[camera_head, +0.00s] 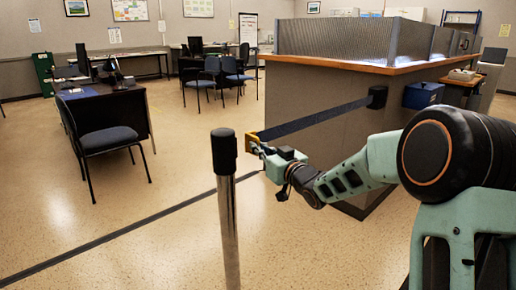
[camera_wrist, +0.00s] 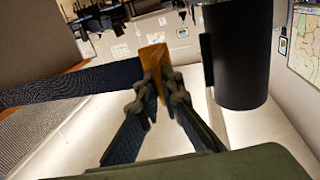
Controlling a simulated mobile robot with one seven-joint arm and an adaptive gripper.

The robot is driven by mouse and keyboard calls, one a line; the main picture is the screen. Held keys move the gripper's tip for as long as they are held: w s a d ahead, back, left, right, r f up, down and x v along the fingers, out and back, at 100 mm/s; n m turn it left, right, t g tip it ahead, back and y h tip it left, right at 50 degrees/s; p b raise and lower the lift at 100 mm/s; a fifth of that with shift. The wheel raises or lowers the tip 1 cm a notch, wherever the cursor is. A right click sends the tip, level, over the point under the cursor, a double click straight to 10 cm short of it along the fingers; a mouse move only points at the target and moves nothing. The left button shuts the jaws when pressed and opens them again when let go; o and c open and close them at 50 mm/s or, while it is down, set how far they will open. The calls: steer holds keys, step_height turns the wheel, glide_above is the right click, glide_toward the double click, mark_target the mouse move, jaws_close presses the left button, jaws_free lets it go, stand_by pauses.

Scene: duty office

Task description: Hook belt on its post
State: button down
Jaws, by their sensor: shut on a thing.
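The dark belt (camera_head: 318,118) stretches from a black wall unit (camera_head: 377,97) on the counter's side to my gripper (camera_head: 258,147). The belt's end is a yellow-orange tab, also seen in the wrist view (camera_wrist: 153,58). My gripper is shut on this tab, its fingertips meeting at it in the wrist view (camera_wrist: 156,85). The post (camera_head: 228,225) is a metal pole with a black head, upright just left of my gripper. In the wrist view the black post head (camera_wrist: 238,55) is right of the tab, with a gap between them. A thin dark piece (camera_wrist: 207,60) projects from the head's side facing the tab.
The wood-topped counter (camera_head: 340,130) stands behind my arm. A blue box (camera_head: 423,95) hangs on its right side. A desk (camera_head: 105,110) and a dark chair (camera_head: 105,139) are at left. The floor around the post is open, with a dark stripe (camera_head: 130,233) across it.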

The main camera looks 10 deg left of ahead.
steer(key=c, duration=2.4)
jaws_free()
steer(key=shift+s, duration=0.1)
